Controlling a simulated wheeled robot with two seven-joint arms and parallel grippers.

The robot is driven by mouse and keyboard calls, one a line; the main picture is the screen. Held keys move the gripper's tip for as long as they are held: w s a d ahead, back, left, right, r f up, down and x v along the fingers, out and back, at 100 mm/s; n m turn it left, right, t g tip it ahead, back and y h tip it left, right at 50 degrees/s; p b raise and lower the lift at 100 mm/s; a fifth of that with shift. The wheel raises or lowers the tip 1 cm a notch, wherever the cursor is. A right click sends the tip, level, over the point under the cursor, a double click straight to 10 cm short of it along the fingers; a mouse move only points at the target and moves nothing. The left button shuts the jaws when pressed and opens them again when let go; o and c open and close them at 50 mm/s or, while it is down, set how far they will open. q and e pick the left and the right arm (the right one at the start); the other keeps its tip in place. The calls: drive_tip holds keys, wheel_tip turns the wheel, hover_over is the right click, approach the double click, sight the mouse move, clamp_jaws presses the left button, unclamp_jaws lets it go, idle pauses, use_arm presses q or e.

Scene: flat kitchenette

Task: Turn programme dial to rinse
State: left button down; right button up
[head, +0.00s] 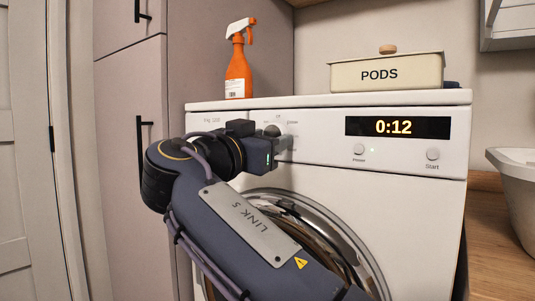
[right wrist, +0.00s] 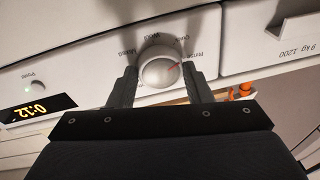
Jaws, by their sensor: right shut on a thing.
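The programme dial (right wrist: 158,72) is a round silver-white knob on the washing machine's front panel. In the head view the dial (head: 272,130) shows just past my right gripper (head: 268,146), which partly covers the panel there. In the right wrist view my right gripper (right wrist: 159,84) has one finger on each side of the dial and is shut on it. A red mark (right wrist: 174,66) on the dial points up and right in that view, towards a small label that looks like "Rinse" (right wrist: 197,55). Other labels round the dial include "Wool" and "Mixed". My left gripper is not in view.
The washing machine (head: 320,128) has a display (head: 398,127) reading 0:12 and two buttons, one marked Start (head: 432,154). An orange spray bottle (head: 238,70) and a PODS box (head: 385,73) stand on top. A pale basket (head: 515,190) is at right.

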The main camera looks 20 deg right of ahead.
drive_tip(key=shift+w+a+m+g+h+b, duration=0.1)
drive_tip(key=shift+m+g+h+b, duration=0.25)
drive_tip(key=shift+m, duration=1.05)
drive_tip(key=shift+m+g+h+b, duration=0.15)
drive_tip(key=shift+m+b, duration=0.35)
drive_tip(key=shift+m, duration=0.9)
drive_tip(key=o, duration=1)
drive_tip(key=v, duration=0.7)
drive_tip(key=shift+s+a+p, duration=0.25)
drive_tip(key=shift+p, duration=0.05)
drive_tip(key=shift+f, duration=0.1)
